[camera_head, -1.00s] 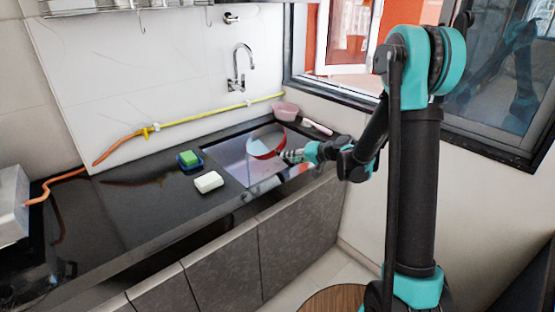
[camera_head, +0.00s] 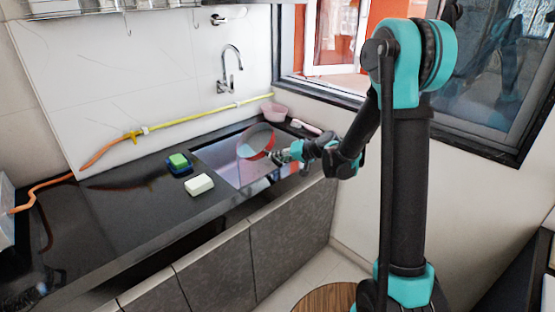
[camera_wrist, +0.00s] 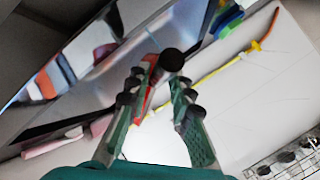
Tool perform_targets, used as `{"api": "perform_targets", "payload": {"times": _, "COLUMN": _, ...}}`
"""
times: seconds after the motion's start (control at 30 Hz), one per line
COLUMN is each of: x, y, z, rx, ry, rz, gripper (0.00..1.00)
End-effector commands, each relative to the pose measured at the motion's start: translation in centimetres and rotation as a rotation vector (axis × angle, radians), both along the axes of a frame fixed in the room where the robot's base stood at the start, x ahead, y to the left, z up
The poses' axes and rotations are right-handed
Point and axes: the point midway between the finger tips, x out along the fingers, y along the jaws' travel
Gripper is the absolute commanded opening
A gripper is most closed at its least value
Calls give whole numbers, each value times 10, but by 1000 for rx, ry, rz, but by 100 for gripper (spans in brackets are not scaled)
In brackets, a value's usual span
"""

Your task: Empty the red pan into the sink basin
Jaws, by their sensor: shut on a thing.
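The sink basin (camera_head: 219,157) is a pale rectangular recess in the black counter. My gripper (camera_head: 279,156) is at the pan's right side, shut on the pan. In the wrist view, a red strip of the pan (camera_wrist: 149,75) shows between the fingers of my gripper (camera_wrist: 160,86), beside a dark round end. I cannot tell whether liquid is leaving the pan.
A chrome faucet (camera_head: 231,66) is on the wall behind the basin. A pink bowl (camera_head: 274,111) stands at the back right corner. A white block (camera_head: 199,185) and a green sponge in a blue holder (camera_head: 179,163) are left of the basin. A yellow-orange hose (camera_head: 165,126) runs along the wall.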

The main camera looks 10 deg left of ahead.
Motion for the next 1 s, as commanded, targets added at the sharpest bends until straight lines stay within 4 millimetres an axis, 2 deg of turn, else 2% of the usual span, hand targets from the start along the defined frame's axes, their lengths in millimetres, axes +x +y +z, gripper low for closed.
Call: {"api": "perform_targets", "payload": {"times": 1.0, "x": -6, "y": 8, "z": 5, "rx": -97, "ry": -71, "rz": -3, "gripper": 0}}
